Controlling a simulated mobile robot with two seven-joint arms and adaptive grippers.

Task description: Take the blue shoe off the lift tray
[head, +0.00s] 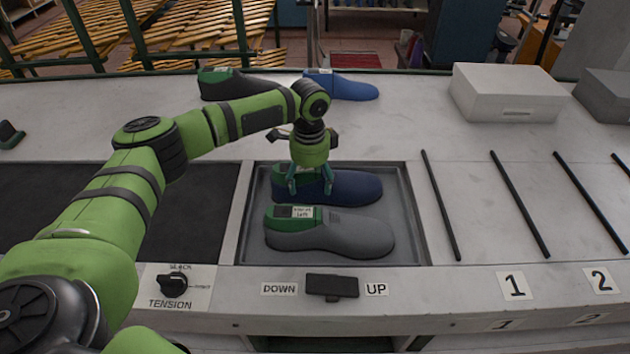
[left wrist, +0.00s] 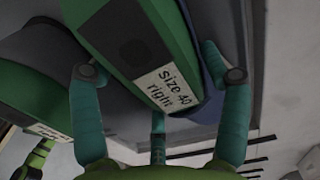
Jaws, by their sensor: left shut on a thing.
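The blue shoe (head: 350,187) lies in the grey lift tray (head: 405,220), at its back, toe to the right. Its green heel end carries a label reading "size 40 right" in the left wrist view (left wrist: 165,88). My left gripper (head: 311,188) comes down from above and is shut on the heel end of this shoe, its teal fingers on both sides. A grey shoe (head: 335,236) with a green heel end and a "Left" label lies in front of it in the same tray. I cannot tell whether the blue shoe is clear of the tray floor. My right gripper is not in view.
A dark shoe (head: 245,86) and another blue shoe (head: 350,88) stand at the back of the bench. A white box (head: 510,93) is at back right. Black rods (head: 440,205) divide numbered lanes right of the tray. A DOWN/UP switch (head: 332,287) is in front.

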